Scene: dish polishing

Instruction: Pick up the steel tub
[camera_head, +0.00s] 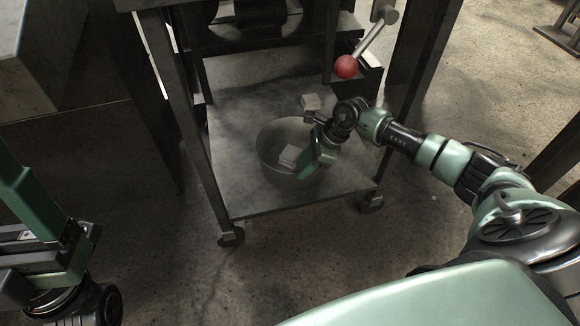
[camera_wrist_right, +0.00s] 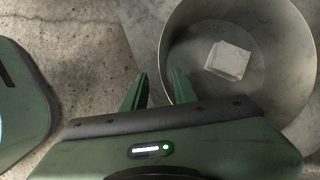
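The steel tub (camera_head: 270,143) is a round grey bowl standing on the low shelf of a wheeled cart. It also shows in the right wrist view (camera_wrist_right: 272,85), with a pale block (camera_wrist_right: 228,60) inside it.
The cart's shelf (camera_head: 240,200) has dark legs and casters around it. A small pale block (camera_head: 311,102) lies behind the tub. A red ball knob (camera_head: 346,67) on a lever hangs above. A cabinet stands at the left. The floor in front is clear.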

